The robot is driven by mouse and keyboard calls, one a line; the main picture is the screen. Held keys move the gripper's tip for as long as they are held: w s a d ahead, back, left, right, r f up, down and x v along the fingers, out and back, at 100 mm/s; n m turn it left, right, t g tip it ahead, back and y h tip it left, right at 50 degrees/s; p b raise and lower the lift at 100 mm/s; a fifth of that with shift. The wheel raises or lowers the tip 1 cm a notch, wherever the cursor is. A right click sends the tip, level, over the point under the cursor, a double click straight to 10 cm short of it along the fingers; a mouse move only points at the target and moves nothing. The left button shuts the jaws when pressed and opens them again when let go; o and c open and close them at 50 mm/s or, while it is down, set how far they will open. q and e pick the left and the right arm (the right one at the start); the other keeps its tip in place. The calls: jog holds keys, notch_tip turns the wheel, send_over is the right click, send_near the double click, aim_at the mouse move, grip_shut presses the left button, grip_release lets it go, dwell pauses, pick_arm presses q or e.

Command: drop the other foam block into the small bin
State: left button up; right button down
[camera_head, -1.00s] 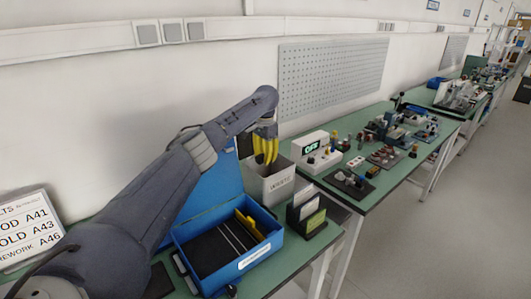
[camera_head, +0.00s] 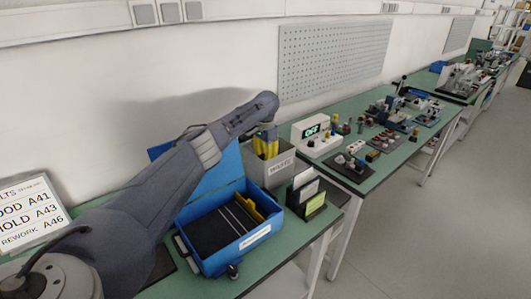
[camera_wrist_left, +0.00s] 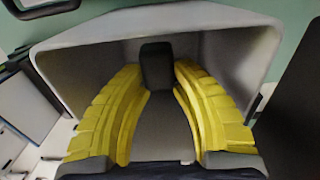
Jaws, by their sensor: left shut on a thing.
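The small bin (camera_head: 278,170) is a grey open box with a printed label, behind the blue case; its pale rim (camera_wrist_left: 240,22) surrounds the fingers in the left wrist view. My left gripper (camera_head: 266,146) has yellow fingers pointing down into the bin's mouth. In the left wrist view my left gripper (camera_wrist_left: 156,85) is shut on a dark foam block (camera_wrist_left: 156,62) between its fingertips, within the bin's opening. A dark grey strip shows between the fingers; I cannot tell what it is. The block is hidden in the head view. My right gripper is not in view.
An open blue case (camera_head: 218,262) with a dark slotted insert stands in front of the bin. A black card holder (camera_head: 306,194) stands right of it. A white meter (camera_head: 316,138) and several small parts are farther along the green bench. A sign (camera_head: 34,212) stands at left.

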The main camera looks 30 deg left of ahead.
pick_arm(q)
jog(key=shift+f, duration=3.3)
jog(key=shift+f, duration=0.1)
jog(key=o, duration=0.8)
jog(key=shift+o, duration=0.2)
notch_tip(320, 180, up, 28)
jog(key=shift+r, duration=0.2)
